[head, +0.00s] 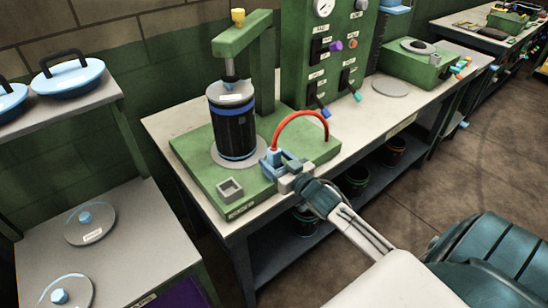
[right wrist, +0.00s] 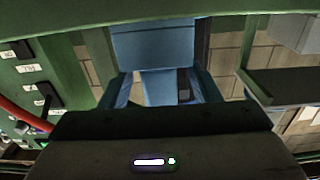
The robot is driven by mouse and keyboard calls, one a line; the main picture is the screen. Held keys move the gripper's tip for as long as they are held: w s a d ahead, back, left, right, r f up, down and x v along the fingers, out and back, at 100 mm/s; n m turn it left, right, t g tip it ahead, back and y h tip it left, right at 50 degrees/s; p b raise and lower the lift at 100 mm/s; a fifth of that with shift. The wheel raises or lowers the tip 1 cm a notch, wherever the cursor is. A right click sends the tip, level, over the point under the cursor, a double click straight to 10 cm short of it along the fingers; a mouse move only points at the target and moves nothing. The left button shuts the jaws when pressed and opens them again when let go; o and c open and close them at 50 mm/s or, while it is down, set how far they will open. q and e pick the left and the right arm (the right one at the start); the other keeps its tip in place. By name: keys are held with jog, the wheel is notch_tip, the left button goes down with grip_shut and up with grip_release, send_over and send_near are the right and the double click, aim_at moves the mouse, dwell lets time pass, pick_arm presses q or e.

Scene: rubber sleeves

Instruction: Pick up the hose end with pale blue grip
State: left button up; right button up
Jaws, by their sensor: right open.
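The hose end with pale blue grip (head: 271,163) stands at the front right of the green press base, joined to a red hose (head: 301,115) that arcs over to the right. In the right wrist view a pale blue block, the grip (right wrist: 155,48), fills the space ahead of the jaws. My right gripper (head: 286,165) is open at the grip, its fingers on either side of the blue part in the wrist view (right wrist: 165,90). Whether the fingers touch it I cannot tell. My left gripper is not in view.
A black cylinder with blue bands (head: 232,125) stands under the green press (head: 264,60) on the base. An empty square grey socket (head: 230,189) is at the base's front. A green control panel (head: 335,45) stands behind. Blue-lidded pans (head: 68,78) are on the left shelf.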

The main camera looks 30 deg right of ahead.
aim_at(276, 154)
jog(key=shift+w+a, duration=0.1)
jog(key=shift+w, duration=1.35)
jog(key=c, duration=1.1)
jog(key=shift+r, duration=0.3)
jog(key=r, duration=0.1)
jog(key=r+b, duration=0.1)
jog(key=shift+s+a+r+b, duration=0.2)
jog(key=shift+s+r+b, duration=0.1)
jog(key=shift+s+r, duration=0.05)
jog(key=s+a+r+b, duration=0.1)
jog(key=s+a+b, duration=0.2)
jog(key=s+a, duration=0.4)
jog(key=shift+s+a+r, duration=0.2)
jog(key=shift+s+r, duration=0.15)
jog(key=shift+s, duration=2.85)
